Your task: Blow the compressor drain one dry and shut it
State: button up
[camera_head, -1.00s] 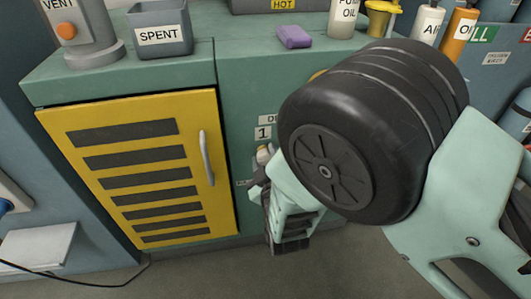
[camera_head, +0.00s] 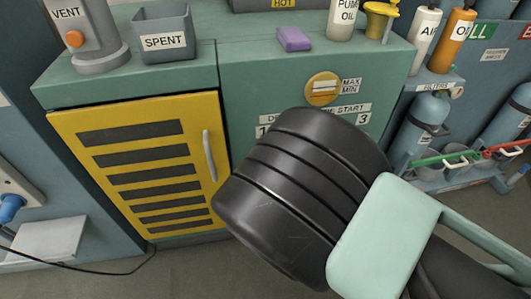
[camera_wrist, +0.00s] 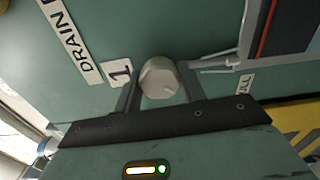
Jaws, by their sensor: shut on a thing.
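The compressor's green panel (camera_head: 240,75) fills the middle of the head view. Its lettered plate, starting "D", and the number plate 1 (camera_head: 261,131) show beside my arm, which hides the valve area below them. In the wrist view the drain one knob (camera_wrist: 157,72), a pale round knob with a small mark on its face, sits beside the number plate 1 (camera_wrist: 118,72) and the "DRAIN" plate (camera_wrist: 72,45). My gripper (camera_wrist: 160,88) has a finger on each side of this knob and is shut on it. The gripper is hidden in the head view.
A yellow louvred door (camera_head: 140,165) with a handle is left of the panel. A MAX/MIN sight glass (camera_head: 322,89) is above my arm. On top stand a SPENT bin (camera_head: 163,32) and a purple block (camera_head: 294,39). Blue cylinders (camera_head: 420,125) stand at right.

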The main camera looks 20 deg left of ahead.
jog(key=shift+f+n, duration=0.1)
jog(key=shift+n, duration=0.9)
jog(key=o, duration=1)
jog(key=shift+c, duration=0.2)
jog(key=p+v, duration=0.3)
jog(key=v, duration=1.4)
jog(key=shift+s, duration=0.25)
